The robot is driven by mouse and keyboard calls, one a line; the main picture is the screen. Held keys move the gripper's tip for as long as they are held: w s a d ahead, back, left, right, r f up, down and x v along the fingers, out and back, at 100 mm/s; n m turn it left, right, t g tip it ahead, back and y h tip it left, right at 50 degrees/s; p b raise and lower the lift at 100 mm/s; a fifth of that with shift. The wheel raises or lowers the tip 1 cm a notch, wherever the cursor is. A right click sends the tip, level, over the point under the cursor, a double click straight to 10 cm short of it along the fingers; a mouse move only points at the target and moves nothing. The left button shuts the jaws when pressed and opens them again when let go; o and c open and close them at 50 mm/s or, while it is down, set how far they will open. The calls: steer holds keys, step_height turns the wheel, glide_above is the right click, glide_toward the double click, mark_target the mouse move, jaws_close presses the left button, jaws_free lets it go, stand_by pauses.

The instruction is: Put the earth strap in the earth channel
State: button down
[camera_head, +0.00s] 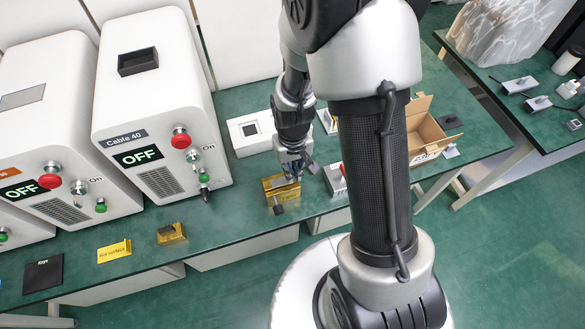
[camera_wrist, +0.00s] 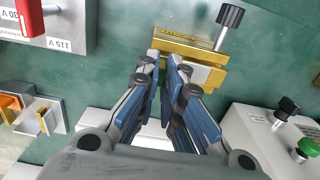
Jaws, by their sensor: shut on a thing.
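A gold-yellow block (camera_head: 271,185) stands on the green bench below my gripper, with a black knob at its front. In the wrist view the block (camera_wrist: 190,48) lies at the fingertips, with a silver rod and the black knob (camera_wrist: 230,16) at its upper right. My gripper (camera_wrist: 165,58) is shut, its blue-padded fingers close together at the block's near left edge. It also shows in the head view (camera_head: 293,172), pointing down. The held piece, taken as the earth strap, is mostly hidden by the fingers; I cannot tell how it sits against the block.
The "Cable 40" cabinet (camera_head: 150,100) stands left of my gripper. A white box with a dark square (camera_head: 250,132) is behind it. A box with a red switch (camera_wrist: 30,18) is close by. An open carton (camera_head: 425,130) stands right. A yellow sign (camera_head: 114,251) lies left.

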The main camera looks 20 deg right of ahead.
steer(key=shift+f+b, duration=0.5)
steer(key=shift+f, duration=0.2)
steer(key=c, duration=1.7)
jaws_free()
steer(key=shift+o, duration=0.2)
step_height(320, 180, up, 12)
steer(key=s+r+t, duration=0.4)
steer(key=s+r, duration=1.1)
steer(key=r, duration=0.1)
steer(key=shift+r+t, duration=0.3)
